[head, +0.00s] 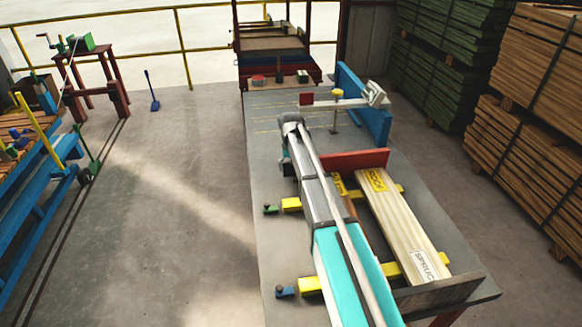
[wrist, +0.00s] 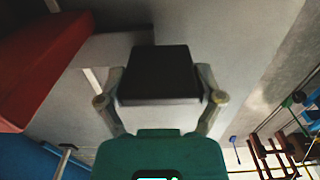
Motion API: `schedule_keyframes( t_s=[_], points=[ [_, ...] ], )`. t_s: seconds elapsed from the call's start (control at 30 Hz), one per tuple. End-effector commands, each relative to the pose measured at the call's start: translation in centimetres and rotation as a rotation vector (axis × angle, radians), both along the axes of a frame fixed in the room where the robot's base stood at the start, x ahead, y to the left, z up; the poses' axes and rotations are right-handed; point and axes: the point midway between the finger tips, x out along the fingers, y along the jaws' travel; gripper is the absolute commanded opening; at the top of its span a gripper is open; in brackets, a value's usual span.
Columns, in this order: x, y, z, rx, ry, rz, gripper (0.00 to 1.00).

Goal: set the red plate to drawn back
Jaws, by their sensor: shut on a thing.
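The red plate (head: 353,160) stands upright across the grey table, at the far end of the pale boards. Its left end is hidden behind my arm in the head view. In the wrist view the red plate (wrist: 40,45) fills the upper left. My gripper (wrist: 160,82) is shut on a black block (wrist: 158,75), one finger on each side. A grey piece (wrist: 115,47) runs from beside the block toward the red plate; whether they join is unclear.
Labelled boards (head: 402,225) lie over yellow rails (head: 420,267) on the grey table (head: 268,240). A blue upright panel (head: 364,108) and a pale arm with a red end (head: 306,99) stand beyond.

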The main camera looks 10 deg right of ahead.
Motion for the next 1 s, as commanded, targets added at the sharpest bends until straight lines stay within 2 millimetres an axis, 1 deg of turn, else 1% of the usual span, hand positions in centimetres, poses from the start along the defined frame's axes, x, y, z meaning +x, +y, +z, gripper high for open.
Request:
schedule_keyframes(
  t_s=[0.17, 0.5, 0.63, 0.77, 1.0],
  points=[
    [1.5, 0.0, 0.0, 0.0, 0.0, 0.0, 0.24],
    [7.8, 0.0, 0.0, 0.001, 0.0, 0.0, 0.24],
    [9.8, 0.0, 0.0, 0.001, 0.0, 0.0, 0.24],
    [10.8, 0.0, 0.0, 0.001, 0.0, 0.0, 0.25],
    [11.0, 0.0, 0.0, 0.001, -0.005, 0.0, 0.24]
  ],
)
